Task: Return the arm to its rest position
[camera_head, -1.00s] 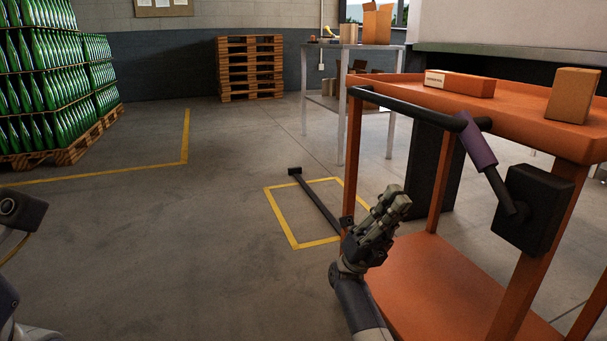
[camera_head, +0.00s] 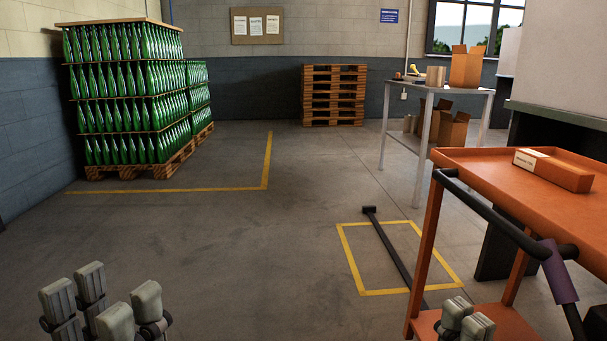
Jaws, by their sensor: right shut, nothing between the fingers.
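My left gripper (camera_head: 104,304) is at the bottom left of the head view. Its grey fingertips point up and stand apart with a gap between them, with nothing visible held. My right gripper (camera_head: 467,321) is at the bottom right, in front of the orange cart (camera_head: 472,165). Its fingertips are close together and empty. Only the tips show; the rest of both grippers and the arms is cut off by the lower edge.
The orange cart has a black handle (camera_head: 487,212) with a purple grip (camera_head: 558,272), and a long box (camera_head: 552,170) on top. A metal table (camera_head: 437,88) with cartons stands behind. Green bottles (camera_head: 125,92) are stacked at left.

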